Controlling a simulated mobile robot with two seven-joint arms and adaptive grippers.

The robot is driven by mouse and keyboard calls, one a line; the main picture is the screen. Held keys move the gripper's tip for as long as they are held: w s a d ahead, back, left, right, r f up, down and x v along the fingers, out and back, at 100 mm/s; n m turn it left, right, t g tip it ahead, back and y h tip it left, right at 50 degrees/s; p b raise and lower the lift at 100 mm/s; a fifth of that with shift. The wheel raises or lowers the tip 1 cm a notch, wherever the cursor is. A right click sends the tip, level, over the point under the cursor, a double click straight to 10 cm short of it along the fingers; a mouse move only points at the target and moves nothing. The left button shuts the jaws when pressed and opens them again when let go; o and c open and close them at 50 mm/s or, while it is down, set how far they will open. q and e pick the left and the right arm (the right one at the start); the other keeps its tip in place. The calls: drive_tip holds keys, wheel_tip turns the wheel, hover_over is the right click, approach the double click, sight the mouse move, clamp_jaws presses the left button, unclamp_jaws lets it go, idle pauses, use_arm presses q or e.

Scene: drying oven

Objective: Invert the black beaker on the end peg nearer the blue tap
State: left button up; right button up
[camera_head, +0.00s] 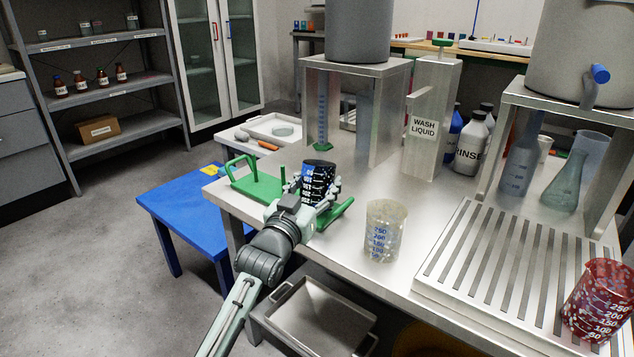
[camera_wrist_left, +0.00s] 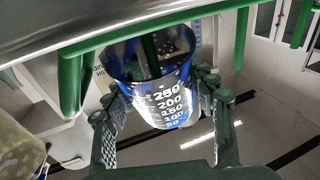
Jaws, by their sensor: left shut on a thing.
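The black beaker (camera_head: 318,180) with blue and white markings is upside down, its closed base up and its scale numbers inverted in the head view. My left gripper (camera_head: 314,192) is shut on its sides. In the left wrist view the fingers flank the beaker (camera_wrist_left: 160,98), whose mouth faces the tabletop. The green peg rack (camera_head: 258,187) lies under and beside it. The blue tap (camera_head: 600,74) is on the right tank. My right gripper is out of view.
A clear beaker (camera_head: 386,232) stands right of the rack, and a red beaker (camera_head: 596,302) stands on the slatted drainer (camera_head: 470,262). A wash-liquid dispenser (camera_head: 427,150) and rinse bottle (camera_head: 470,145) stand behind. A blue table (camera_head: 180,205) is at left.

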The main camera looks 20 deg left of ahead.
use_arm(q)
drive_tip(key=shift+f, duration=0.3)
drive_tip(key=o, duration=1.3)
drive_tip(key=shift+o, duration=0.2)
drive_tip(key=s+a+f, duration=0.1)
drive_tip(key=s, duration=1.1)
drive_tip(key=shift+f, duration=0.15)
